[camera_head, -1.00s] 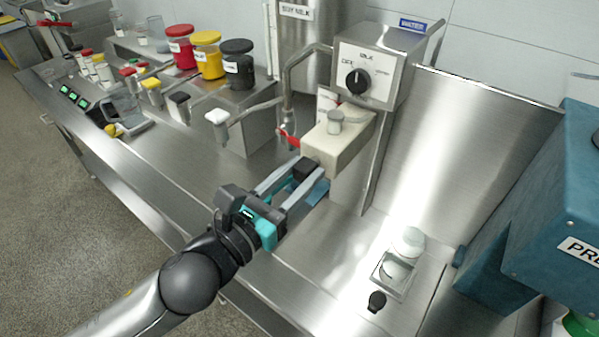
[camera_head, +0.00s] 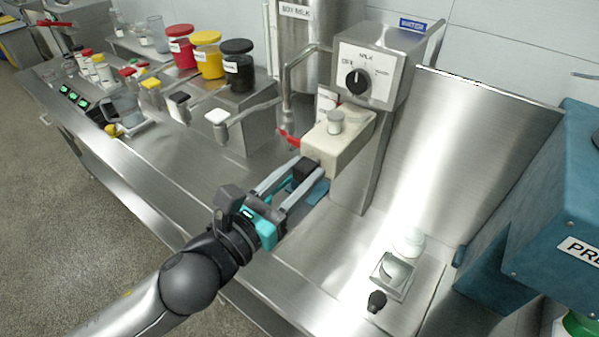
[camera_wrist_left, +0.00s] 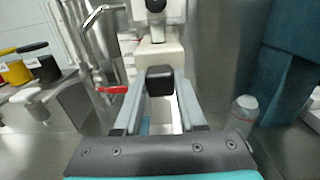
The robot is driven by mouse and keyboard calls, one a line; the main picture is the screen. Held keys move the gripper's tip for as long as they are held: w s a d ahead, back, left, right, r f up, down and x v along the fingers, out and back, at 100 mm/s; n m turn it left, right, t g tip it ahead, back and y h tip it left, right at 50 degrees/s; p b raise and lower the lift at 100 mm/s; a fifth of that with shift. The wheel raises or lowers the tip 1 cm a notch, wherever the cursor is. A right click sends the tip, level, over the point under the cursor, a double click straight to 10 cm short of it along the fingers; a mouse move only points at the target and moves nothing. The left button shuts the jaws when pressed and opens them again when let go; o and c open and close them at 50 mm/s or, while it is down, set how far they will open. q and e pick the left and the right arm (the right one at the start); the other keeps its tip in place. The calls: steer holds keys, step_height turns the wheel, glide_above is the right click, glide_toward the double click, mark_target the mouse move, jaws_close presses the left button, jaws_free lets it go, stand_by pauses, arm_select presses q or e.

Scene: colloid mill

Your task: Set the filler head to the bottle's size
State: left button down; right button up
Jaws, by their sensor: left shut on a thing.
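The filler head (camera_head: 345,145) is a cream block on the steel column, under the dial box, with a black knob (camera_head: 306,168) on its front end. My left gripper (camera_head: 299,176) is shut on this black knob, one finger at each side. The left wrist view shows the knob (camera_wrist_left: 160,80) at the fingertips, with the cream head (camera_wrist_left: 160,52) behind it. A pale, clear bottle (camera_head: 409,241) stands at the lower right by a small square steel plate (camera_head: 392,287), apart from my gripper. It also shows in the left wrist view (camera_wrist_left: 244,108). My right gripper is out of view.
The dial box (camera_head: 377,65) sits above the head. A steel spout with a red lever (camera_head: 289,139) is close to its left. A black knob (camera_head: 377,301) stands in front of the plate. A blue machine (camera_head: 545,220) bounds the right. Jars and dispensers line the back left.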

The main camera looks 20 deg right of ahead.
arm_select(q)
step_height(320, 180, down, 4)
steer(key=shift+r+b, duration=0.2)
steer(key=shift+b, duration=0.65)
steer(key=shift+c, duration=2.4)
jaws_free()
steer(key=shift+r, duration=0.1)
steer(key=shift+s+a, duration=0.1)
steer(key=b+v, duration=0.3)
steer(key=v, duration=1.2)
